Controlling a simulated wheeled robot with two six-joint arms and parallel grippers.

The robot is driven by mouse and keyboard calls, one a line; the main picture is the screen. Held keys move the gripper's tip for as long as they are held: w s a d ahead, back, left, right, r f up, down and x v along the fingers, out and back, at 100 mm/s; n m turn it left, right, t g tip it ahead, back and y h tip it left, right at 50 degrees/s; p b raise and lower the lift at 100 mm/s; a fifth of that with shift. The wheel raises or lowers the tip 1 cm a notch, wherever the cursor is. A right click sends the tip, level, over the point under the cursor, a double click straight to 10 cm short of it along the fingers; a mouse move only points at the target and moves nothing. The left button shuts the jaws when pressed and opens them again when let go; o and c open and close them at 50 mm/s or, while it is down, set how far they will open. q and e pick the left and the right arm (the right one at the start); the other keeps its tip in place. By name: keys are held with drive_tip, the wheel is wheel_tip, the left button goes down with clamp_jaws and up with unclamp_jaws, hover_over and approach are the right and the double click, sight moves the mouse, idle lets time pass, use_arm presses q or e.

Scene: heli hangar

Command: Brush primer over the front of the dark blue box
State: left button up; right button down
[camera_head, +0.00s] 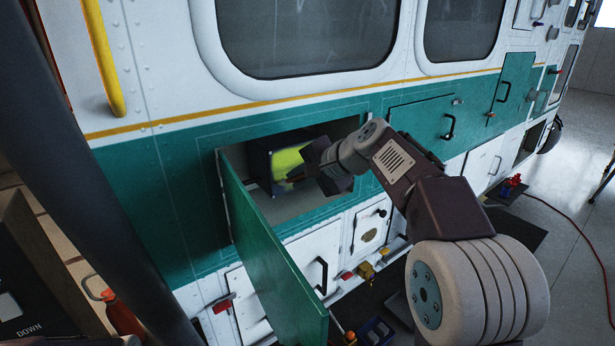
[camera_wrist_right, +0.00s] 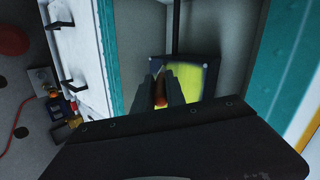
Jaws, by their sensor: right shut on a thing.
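The dark blue box (camera_head: 259,166) sits inside an open compartment in the side of the green and white vehicle. Much of its front carries a yellow-green coat (camera_head: 284,161), with dark edges showing around it. It also shows in the wrist view (camera_wrist_right: 208,72), ahead of the fingers. My right gripper (camera_head: 312,171) reaches into the compartment mouth in front of the box. In the wrist view its fingers (camera_wrist_right: 161,91) are shut on a brush with an orange-brown handle (camera_wrist_right: 161,94). The bristles are hidden, so I cannot tell whether they touch the box. My left gripper is not in view.
The green compartment door (camera_head: 272,250) hangs open below and left of my right arm. A yellow grab rail (camera_head: 104,58) is at upper left. A red fire extinguisher (camera_head: 120,312) stands at lower left. A red hose (camera_head: 578,232) lies on the open floor at right.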

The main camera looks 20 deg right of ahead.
drive_tip(key=shift+s+a, duration=0.3)
drive_tip(key=shift+a, duration=0.65)
drive_tip(key=shift+d+r+p, duration=0.15)
drive_tip(key=shift+r+p, duration=0.45)
drive_tip(key=shift+r, duration=0.1)
drive_tip(key=d, duration=0.2)
drive_tip(key=w+d, duration=0.1)
drive_tip(key=shift+w+d+f+p, duration=0.1)
drive_tip(key=shift+w+d+p, duration=0.1)
drive_tip(key=shift+d+p, duration=0.15)
drive_tip(key=shift+d, duration=0.1)
